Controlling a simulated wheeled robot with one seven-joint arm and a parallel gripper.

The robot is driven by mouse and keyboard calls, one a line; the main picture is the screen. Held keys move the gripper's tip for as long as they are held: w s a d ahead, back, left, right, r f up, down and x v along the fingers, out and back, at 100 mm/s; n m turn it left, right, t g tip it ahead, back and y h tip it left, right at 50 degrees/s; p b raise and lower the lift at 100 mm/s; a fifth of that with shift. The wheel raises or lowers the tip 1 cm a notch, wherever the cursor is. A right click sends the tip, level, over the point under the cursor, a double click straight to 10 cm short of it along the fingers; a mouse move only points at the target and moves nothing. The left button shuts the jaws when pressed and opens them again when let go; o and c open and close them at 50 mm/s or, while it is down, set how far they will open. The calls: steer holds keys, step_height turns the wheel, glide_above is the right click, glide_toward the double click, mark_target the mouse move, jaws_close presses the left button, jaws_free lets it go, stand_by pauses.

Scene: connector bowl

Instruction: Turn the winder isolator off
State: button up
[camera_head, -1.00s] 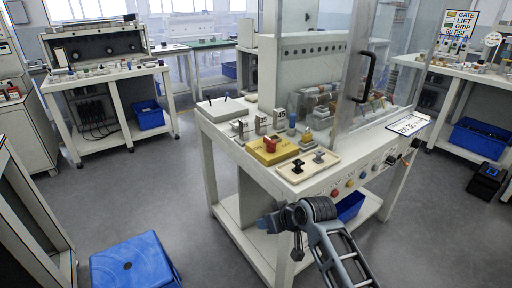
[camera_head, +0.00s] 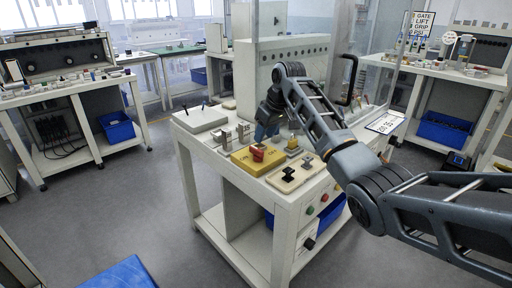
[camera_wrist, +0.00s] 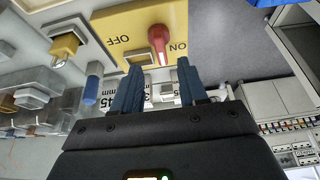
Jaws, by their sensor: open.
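The yellow isolator box (camera_head: 243,163) sits on the near part of the white bench, with a red handle (camera_head: 257,152) on top. In the wrist view the red handle (camera_wrist: 159,42) stands on the yellow face (camera_wrist: 135,18), closer to the ON label than to the OFF label. My gripper (camera_wrist: 158,72) is open, its two blue fingers apart and nothing between them. The fingers point toward the box, with the handle just beyond the gap between the tips. In the head view my gripper (camera_head: 266,131) is behind the box, partly hidden by my arm.
A beige plate (camera_head: 283,186) with two small handles lies right of the box. Metal blocks with number labels (camera_head: 226,136) stand behind it. A clear guard with a black handle (camera_head: 350,80) rises at the bench's right.

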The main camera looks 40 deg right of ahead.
mark_target(258, 150)
steer(key=x, duration=0.7)
jaws_close()
stand_by(0.3)
